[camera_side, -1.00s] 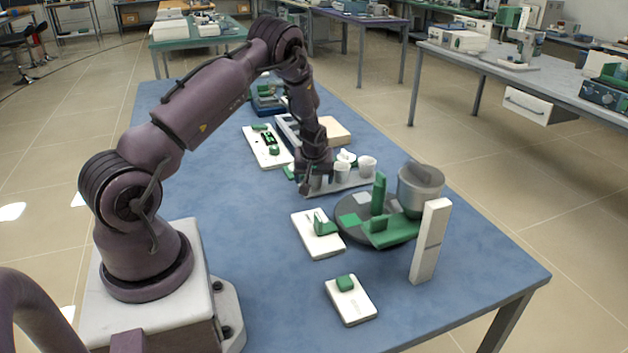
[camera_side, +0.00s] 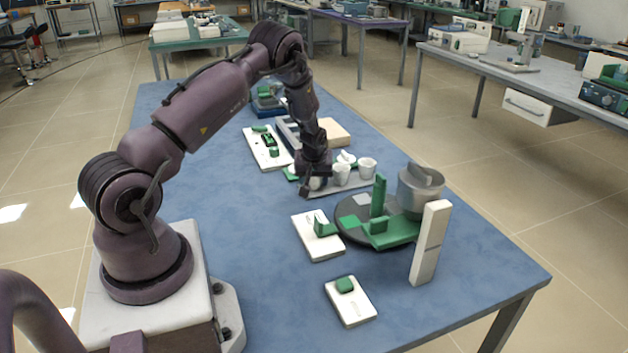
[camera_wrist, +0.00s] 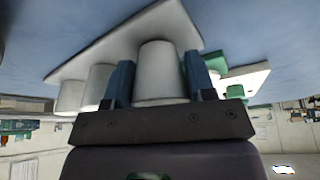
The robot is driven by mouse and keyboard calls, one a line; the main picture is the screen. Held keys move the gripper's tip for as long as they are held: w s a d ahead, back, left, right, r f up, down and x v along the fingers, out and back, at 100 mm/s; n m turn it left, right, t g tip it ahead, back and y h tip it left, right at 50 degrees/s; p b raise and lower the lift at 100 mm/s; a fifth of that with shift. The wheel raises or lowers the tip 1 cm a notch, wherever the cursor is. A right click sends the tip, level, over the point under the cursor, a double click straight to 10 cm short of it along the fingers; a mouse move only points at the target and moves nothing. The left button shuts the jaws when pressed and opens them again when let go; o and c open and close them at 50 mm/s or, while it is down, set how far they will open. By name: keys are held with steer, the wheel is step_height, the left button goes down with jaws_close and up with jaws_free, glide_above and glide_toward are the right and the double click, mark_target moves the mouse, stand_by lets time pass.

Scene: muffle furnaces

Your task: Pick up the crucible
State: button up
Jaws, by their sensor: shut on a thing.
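My gripper (camera_side: 312,187) is at the left end of the pale tray (camera_side: 350,186) in the side view, pointing down. In the wrist view my gripper (camera_wrist: 160,82) has its two blue fingers on either side of a white crucible (camera_wrist: 160,62), shut on it. The crucible's base appears at the tray surface (camera_wrist: 125,48); I cannot tell whether it touches. In the side view this crucible is mostly hidden by my gripper. Two more white crucibles, the middle one (camera_side: 341,174) and the right one (camera_side: 367,168), stand in a row beside it.
A dark round plate (camera_side: 352,228) with green parts and a grey cylinder (camera_side: 419,190) stands to the right. A white upright block (camera_side: 430,243) is in front of it. White panels with green parts (camera_side: 318,243) lie nearby. The blue table's (camera_side: 240,220) left middle is clear.

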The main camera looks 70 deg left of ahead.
step_height(320, 180, up, 2)
steer(key=shift+r, duration=0.25)
steer(key=s+d+r, duration=0.9)
steer(key=s+r, duration=0.1)
steer(key=w+d+f+m, duration=0.1)
steer(key=w+d+m, duration=0.1)
steer(key=w+d, duration=0.1)
steer(key=w+d+f+m+t, duration=0.1)
steer(key=w+d+m, duration=0.1)
steer(key=w+d, duration=0.1)
steer(key=w+d+f+m+h, duration=0.1)
steer(key=w+d+f+m, duration=0.1)
steer(key=w+d, duration=0.2)
steer(key=shift+w+t, duration=0.4)
steer(key=shift+w, duration=0.45)
steer(key=shift+f, duration=2.7)
steer(key=shift+f, duration=0.25)
